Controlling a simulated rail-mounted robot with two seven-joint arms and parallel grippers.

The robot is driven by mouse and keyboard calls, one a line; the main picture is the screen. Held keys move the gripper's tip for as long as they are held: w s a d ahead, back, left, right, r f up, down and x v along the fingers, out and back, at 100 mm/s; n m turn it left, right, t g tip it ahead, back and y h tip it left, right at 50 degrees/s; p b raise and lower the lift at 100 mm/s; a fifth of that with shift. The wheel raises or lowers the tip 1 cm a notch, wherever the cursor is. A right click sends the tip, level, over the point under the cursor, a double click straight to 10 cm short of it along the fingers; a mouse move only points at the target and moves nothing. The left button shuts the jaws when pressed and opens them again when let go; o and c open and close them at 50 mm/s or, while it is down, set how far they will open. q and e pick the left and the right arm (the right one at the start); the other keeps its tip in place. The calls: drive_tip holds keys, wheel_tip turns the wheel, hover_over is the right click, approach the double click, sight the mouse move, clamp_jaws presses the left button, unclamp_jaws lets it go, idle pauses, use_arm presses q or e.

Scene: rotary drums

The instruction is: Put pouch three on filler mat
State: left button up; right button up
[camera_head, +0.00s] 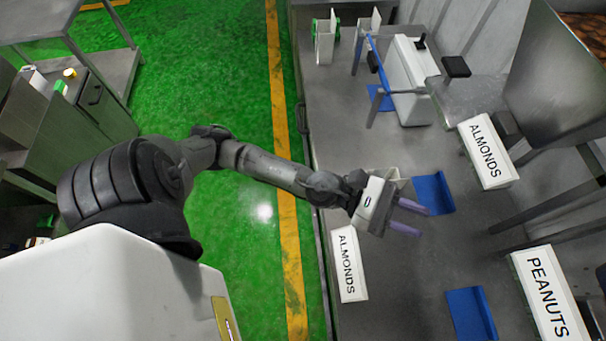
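My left gripper (420,221) is over the grey table. Its two purple fingers are apart, with only bare table visible between them. Another blue mat (470,312) lies at the front, and a blue piece (380,98) shows at the back beside a white machine. I cannot tell which mat is the filler mat. I cannot make out pouch three. A small pale upright thing (394,174) stands behind the gripper, partly hidden. My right gripper is out of view.
White ALMONDS signs (486,150) (348,265) and a PEANUTS sign (550,292) stand around the table (400,275). The white machine (412,75) and a metal hopper (560,80) are at the back right. Green floor with a yellow line (285,180) lies left.

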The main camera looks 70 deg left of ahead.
use_arm(q)
drive_tip(key=a+f+n+t+y, duration=0.1)
drive_tip(key=a+f+n+y, duration=0.4)
drive_tip(key=n, duration=0.7)
drive_tip(key=a+f+n+y, duration=0.3)
drive_tip(key=n+y, duration=0.5)
drive_tip(key=n, duration=0.4)
drive_tip(key=a+f+n+t+y, duration=0.1)
drive_tip(key=a+f+n+y, duration=0.4)
drive_tip(key=n, duration=0.6)
drive_tip(key=s+f+n+g+y, duration=0.1)
drive_tip(key=s+f+n+g, duration=0.5)
drive_tip(key=s+f+n, duration=0.1)
drive_tip(key=shift+s+n, duration=0.3)
drive_tip(key=shift+s, duration=0.2)
drive_tip(key=shift+o, duration=0.5)
drive_tip(key=s+d+f+n+g+h, duration=0.2)
drive_tip(key=s+f+n+g, duration=0.3)
drive_tip(key=s, duration=0.4)
drive_tip(key=shift+s+g, duration=0.4)
drive_tip(key=shift+f, duration=0.1)
drive_tip(key=shift+w, duration=0.1)
